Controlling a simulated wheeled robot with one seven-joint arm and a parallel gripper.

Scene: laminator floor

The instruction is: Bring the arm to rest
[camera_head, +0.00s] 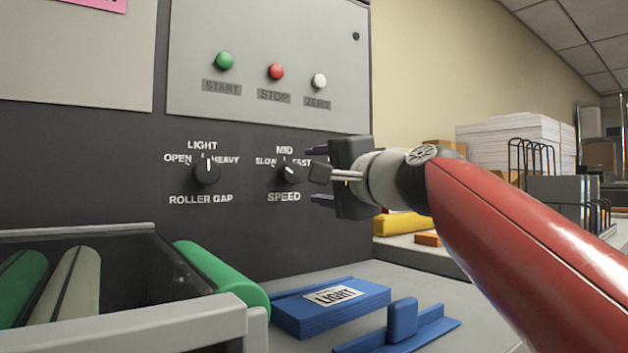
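My arm reaches in from the right, and my gripper (314,176) is level with the SPEED knob (289,174), just to its right in the picture. Its two dark blue fingers are apart, one above and one below, with nothing seen held between them. I cannot tell whether any part of the gripper touches the knob or the panel. The SPEED knob's white mark looks slanted; its exact setting is hard to read. The ROLLER GAP knob (207,172) points up to LIGHT.
The dark machine panel (120,190) stands close on the left, with green, red and white buttons above. Below are a roller tray (90,235) with a green roller (210,270), and a blue block labelled LIGHT (335,310). Paper stacks (510,140) and wire racks stand behind my arm.

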